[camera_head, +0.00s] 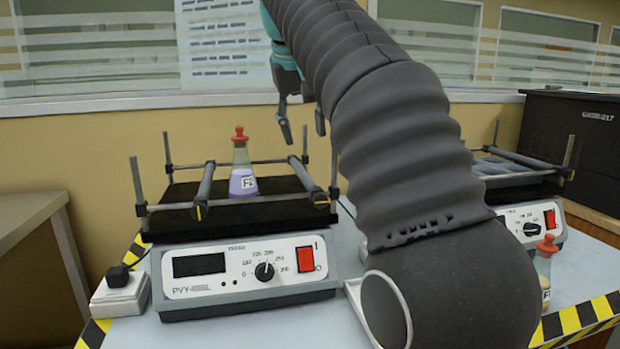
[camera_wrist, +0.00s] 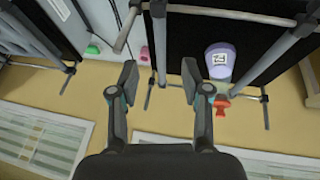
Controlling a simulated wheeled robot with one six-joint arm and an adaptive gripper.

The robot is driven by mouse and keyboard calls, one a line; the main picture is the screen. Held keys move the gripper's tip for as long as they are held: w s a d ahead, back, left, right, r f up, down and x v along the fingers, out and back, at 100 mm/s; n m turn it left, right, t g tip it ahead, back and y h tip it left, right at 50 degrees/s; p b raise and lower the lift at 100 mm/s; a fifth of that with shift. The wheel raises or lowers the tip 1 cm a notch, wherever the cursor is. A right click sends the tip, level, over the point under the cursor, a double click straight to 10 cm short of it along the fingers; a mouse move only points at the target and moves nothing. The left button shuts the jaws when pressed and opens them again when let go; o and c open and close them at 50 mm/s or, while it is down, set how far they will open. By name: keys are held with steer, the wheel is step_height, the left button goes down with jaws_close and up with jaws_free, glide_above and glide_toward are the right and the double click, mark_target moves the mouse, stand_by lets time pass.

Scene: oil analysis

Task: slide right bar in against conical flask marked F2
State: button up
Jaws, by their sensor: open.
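The conical flask (camera_head: 243,178), with a red stopper and violet liquid, stands upright on the left shaker's dark platform; its label looks like F2. It also shows in the wrist view (camera_wrist: 220,62). The right bar (camera_head: 306,177) lies to its right, with a clear gap between them. My gripper (camera_head: 303,134) is open and empty, above the right bar's far end. In the wrist view, the right bar (camera_wrist: 158,40) runs between my open fingertips (camera_wrist: 160,82).
Upright corner posts (camera_head: 138,181) rise from the left shaker (camera_head: 245,267). A second shaker (camera_head: 540,222) stands at right, partly hidden by my arm. Another red-stoppered flask (camera_head: 544,266) stands near the front right of the bench. A white plug box (camera_head: 120,291) sits at left.

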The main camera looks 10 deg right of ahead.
mark_target(311, 182)
steer(key=b+x, duration=0.1)
steer(key=x, duration=1.1)
steer(key=shift+f, duration=0.3)
